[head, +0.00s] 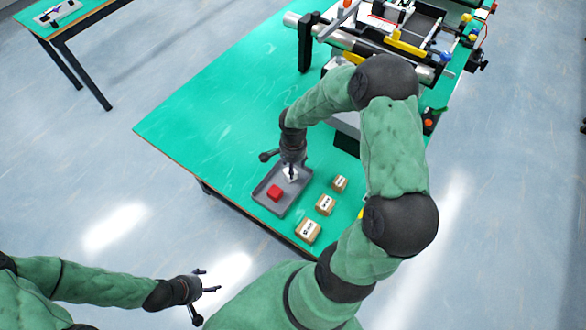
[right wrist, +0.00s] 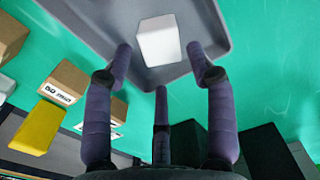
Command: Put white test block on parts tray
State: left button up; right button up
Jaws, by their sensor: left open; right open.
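The white test block (head: 291,174) is inside the grey parts tray (head: 268,205), near its far end. My right gripper (head: 288,166) is above the tray, pointing down at the white block. In the right wrist view, the white block (right wrist: 161,40) lies just beyond the spread fingers of that gripper (right wrist: 160,66), which do not close on it; the tray (right wrist: 205,22) shows around it. My left gripper (head: 205,288) is open and empty, off the table over the floor.
Three small cardboard boxes (head: 309,231) stand in a row right of the tray on the green table (head: 200,130). A conveyor assembly (head: 400,45) fills the back of the table. The table left of the tray is clear. Another table (head: 60,15) stands far left.

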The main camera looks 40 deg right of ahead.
notch_tip(320, 180, up, 8)
jog(key=p, duration=0.1)
jog(key=shift+s, duration=0.1)
dwell(0.6)
